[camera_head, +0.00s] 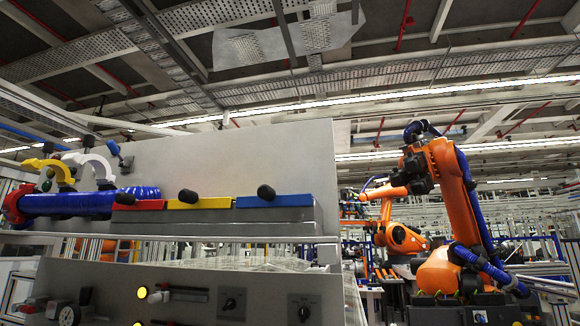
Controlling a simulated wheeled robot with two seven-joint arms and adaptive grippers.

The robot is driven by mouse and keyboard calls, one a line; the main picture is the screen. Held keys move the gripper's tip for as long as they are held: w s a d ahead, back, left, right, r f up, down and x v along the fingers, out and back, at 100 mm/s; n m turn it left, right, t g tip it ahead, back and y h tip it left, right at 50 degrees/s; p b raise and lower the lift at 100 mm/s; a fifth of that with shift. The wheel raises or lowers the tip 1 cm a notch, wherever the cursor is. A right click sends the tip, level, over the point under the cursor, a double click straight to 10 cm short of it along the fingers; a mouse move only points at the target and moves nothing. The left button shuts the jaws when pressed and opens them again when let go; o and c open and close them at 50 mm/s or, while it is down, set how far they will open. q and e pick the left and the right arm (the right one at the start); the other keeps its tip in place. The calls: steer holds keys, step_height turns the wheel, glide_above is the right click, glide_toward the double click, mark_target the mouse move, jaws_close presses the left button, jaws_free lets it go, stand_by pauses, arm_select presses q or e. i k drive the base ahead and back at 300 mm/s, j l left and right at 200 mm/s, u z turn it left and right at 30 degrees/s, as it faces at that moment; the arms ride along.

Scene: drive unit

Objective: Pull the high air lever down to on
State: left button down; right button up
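Neither of my grippers is in view. On the grey drive unit panel (260,150), a small blue lever-like part (114,148) with a dark end sticks up at the upper left. It is tilted. Below it, a red lever (140,205), a yellow lever (200,204) and a blue lever (274,200) lie in a row on a grey block, each with a black knob. At the lower left, a small round fitting (67,315) with a dark handle is partly cut off by the picture edge. I cannot tell which part is the high air lever.
A blue-wrapped cylinder (90,203) with a red end lies at the left, below yellow and white curved hooks. A lower panel (180,278) carries dark rotary knobs and yellow lights. Orange robot arms (462,205) stand behind at the right.

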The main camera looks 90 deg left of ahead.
mark_target(111, 144)
steer(key=i+u, duration=0.4)
steer(key=i+l+u, duration=0.15)
steer(key=u, duration=0.2)
steer(key=i+u, duration=0.2)
steer(key=u, duration=0.2)
steer(key=i+l+u, duration=0.1)
steer(key=u, duration=0.35)
steer(key=i+u, duration=0.1)
steer(key=u, duration=0.3)
steer(key=i+l+u, duration=0.1)
steer(key=u, duration=0.3)
steer(key=i+l+u, duration=0.1)
steer(key=u, duration=0.3)
steer(key=i+l+u, duration=0.1)
steer(key=u, duration=0.3)
steer(key=i+l+u, duration=0.1)
steer(key=u, duration=0.35)
steer(key=i+l+u, duration=0.2)
steer(key=u, duration=0.2)
steer(key=i+l+u, duration=0.15)
steer(key=u, duration=0.3)
steer(key=l+u, duration=0.45)
steer(key=i+j, duration=0.05)
steer(key=j, duration=0.05)
